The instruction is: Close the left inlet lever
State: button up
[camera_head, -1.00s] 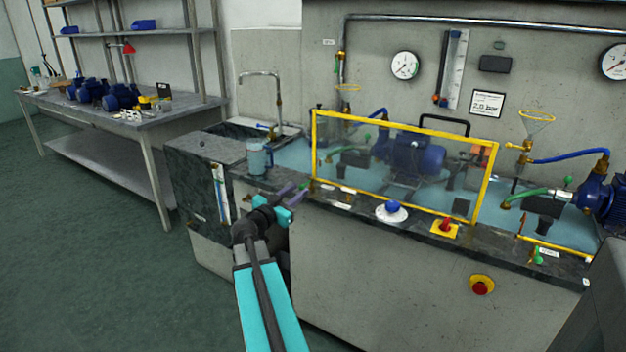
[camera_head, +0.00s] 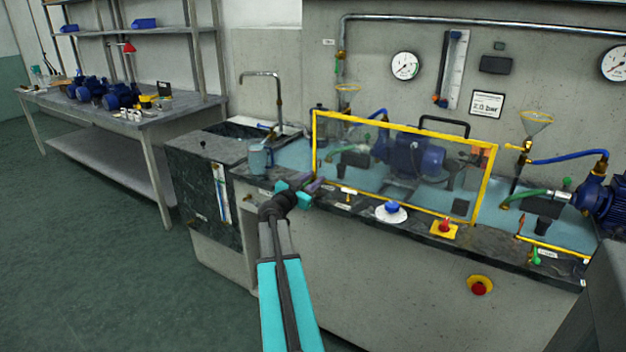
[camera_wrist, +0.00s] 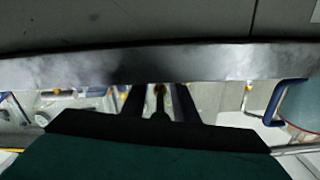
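My gripper (camera_head: 316,186) is at the front left edge of the bench, by the lower left corner of the yellow-framed guard. In the wrist view its two dark fingers (camera_wrist: 159,104) stand apart. A narrow green lever with a brass-coloured end (camera_wrist: 159,103) shows in the gap between them, apparently the left inlet lever. I cannot tell whether the fingers touch it. In the head view my gripper hides that lever. A small brass-coloured fitting (camera_head: 348,192) stands on the edge just right of my gripper.
The clear guard (camera_head: 400,125) with the yellow frame stands behind my gripper, before a blue pump (camera_head: 418,158). A blue knob (camera_head: 392,208) and a red knob on yellow (camera_head: 444,226) lie to the right. A bluish mug (camera_head: 260,158) stands to the left.

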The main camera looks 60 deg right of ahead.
jog(key=shift+d, duration=0.25)
grip_shut()
jog(key=shift+a, duration=0.45)
jog(key=shift+d, duration=0.3)
jog(key=shift+s+d+g+b, duration=0.2)
jog(key=shift+d+g+b, duration=0.05)
jog(key=shift+g+b, duration=0.1)
jog(key=shift+r, duration=0.1)
